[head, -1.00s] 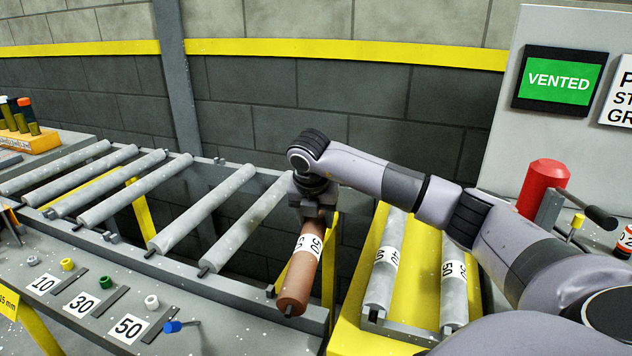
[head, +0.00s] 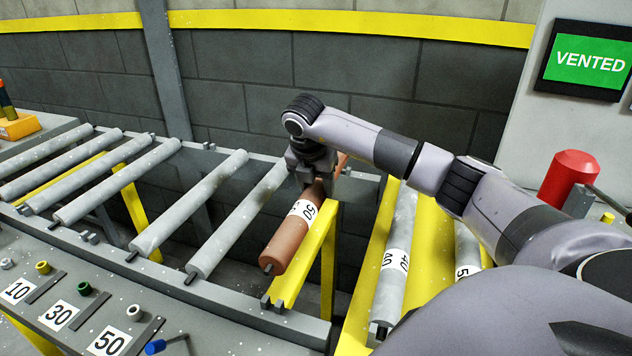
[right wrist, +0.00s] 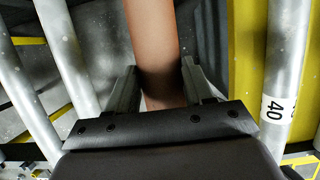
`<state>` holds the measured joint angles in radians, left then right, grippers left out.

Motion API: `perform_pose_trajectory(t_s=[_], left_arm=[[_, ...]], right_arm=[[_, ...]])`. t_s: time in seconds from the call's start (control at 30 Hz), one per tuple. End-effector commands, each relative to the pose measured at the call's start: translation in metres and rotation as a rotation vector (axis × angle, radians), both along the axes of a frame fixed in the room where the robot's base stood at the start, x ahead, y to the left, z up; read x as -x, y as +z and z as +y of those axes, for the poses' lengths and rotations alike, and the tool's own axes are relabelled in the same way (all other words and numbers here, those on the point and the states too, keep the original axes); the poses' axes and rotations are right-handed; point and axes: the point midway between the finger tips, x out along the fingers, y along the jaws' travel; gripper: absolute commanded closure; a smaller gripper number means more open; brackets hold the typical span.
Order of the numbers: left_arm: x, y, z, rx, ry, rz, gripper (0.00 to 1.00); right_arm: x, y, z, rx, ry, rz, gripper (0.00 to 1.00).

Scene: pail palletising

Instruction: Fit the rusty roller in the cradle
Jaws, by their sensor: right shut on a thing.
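The rusty roller (head: 285,245) is brown with a white label reading 50. My right gripper (head: 312,178) is shut on it toward its far end. It slants over the gap in the conveyor frame, close to parallel with the grey rollers, its near end short of the near rail's bracket (head: 276,304). In the right wrist view the roller (right wrist: 153,40) runs between the two fingers (right wrist: 160,88). A yellow stand (head: 362,305) at right bears grey rollers, one (head: 397,265) labelled 40. I cannot tell for sure which part is the cradle. My left gripper is out of view.
Grey conveyor rollers (head: 190,205) lie to the left in the frame. A yellow bar (head: 305,262) runs just right of the rusty roller. Numbered labels and coloured plugs line the near ledge (head: 190,295). A red cylinder (head: 567,180) stands at right below a VENTED screen (head: 588,62).

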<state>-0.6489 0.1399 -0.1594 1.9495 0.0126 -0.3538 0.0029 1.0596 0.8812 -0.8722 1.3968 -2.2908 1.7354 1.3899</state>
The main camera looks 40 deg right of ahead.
Motion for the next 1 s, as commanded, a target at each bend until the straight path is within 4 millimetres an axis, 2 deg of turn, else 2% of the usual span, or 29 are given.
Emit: perform_pose_trajectory(t_s=[0.3,1.0], left_arm=[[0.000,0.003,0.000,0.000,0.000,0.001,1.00],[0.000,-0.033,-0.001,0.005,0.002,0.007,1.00]], right_arm=[[-0.001,0.005,0.000,0.011,0.002,-0.006,0.85],[-0.001,-0.048,0.000,0.010,0.001,-0.005,0.85]])
